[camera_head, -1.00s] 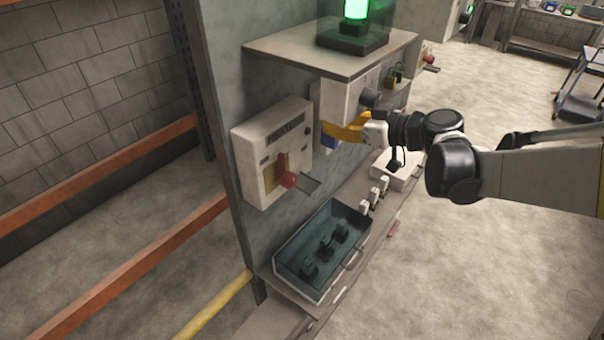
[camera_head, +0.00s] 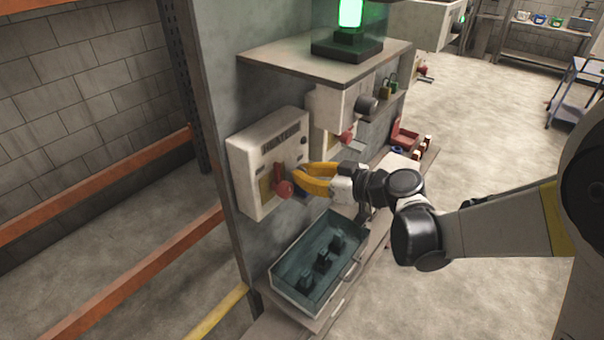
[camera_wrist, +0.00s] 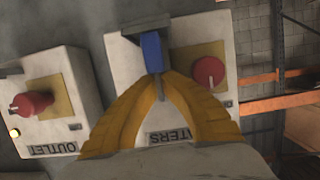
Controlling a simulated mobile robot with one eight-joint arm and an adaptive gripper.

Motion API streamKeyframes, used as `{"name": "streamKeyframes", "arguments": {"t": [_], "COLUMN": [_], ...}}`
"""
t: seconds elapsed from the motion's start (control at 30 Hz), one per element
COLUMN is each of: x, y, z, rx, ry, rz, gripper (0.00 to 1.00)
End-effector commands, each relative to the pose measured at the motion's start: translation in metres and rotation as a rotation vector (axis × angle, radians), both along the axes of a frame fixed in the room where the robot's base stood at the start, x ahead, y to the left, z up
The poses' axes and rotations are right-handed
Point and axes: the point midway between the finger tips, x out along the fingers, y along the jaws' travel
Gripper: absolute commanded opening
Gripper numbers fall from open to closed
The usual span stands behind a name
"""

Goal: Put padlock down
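My gripper (camera_head: 296,180) has yellow fingers and is in front of the nearer wall box (camera_head: 262,150), close to its red knob (camera_head: 285,188). In the wrist view the fingers (camera_wrist: 158,80) meet at the tips around a blue padlock (camera_wrist: 151,52). Its blue body extends beyond the tips and a grey shackle part shows between the fingers. The padlock overlaps the box labelled in part "ATERS" (camera_wrist: 120,75), left of that box's red knob (camera_wrist: 208,72). Whether it touches the box cannot be told. In the head view the padlock is mostly hidden.
A second box (camera_head: 330,112), labelled "OUTLET", stands farther along the wall. More padlocks (camera_head: 387,90) hang beyond, with a red case (camera_head: 405,138) on the lower surface. A shelf (camera_head: 270,60) overhangs the boxes.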

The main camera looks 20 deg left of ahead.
Motion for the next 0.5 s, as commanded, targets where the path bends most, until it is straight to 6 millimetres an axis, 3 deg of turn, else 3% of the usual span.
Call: {"name": "streamKeyframes", "arguments": {"t": [0.1, 0.2, 0.5], "x": [0.0001, 0.0001, 0.0001], "y": [0.0000, 0.0000, 0.0001], "z": [-0.0041, -0.0032, -0.0020], "rx": [0.000, 0.000, 0.000], "ry": [0.000, 0.000, 0.000], "rz": [0.000, 0.000, 0.000], "gripper": [0.00, 0.27, 0.27]}}
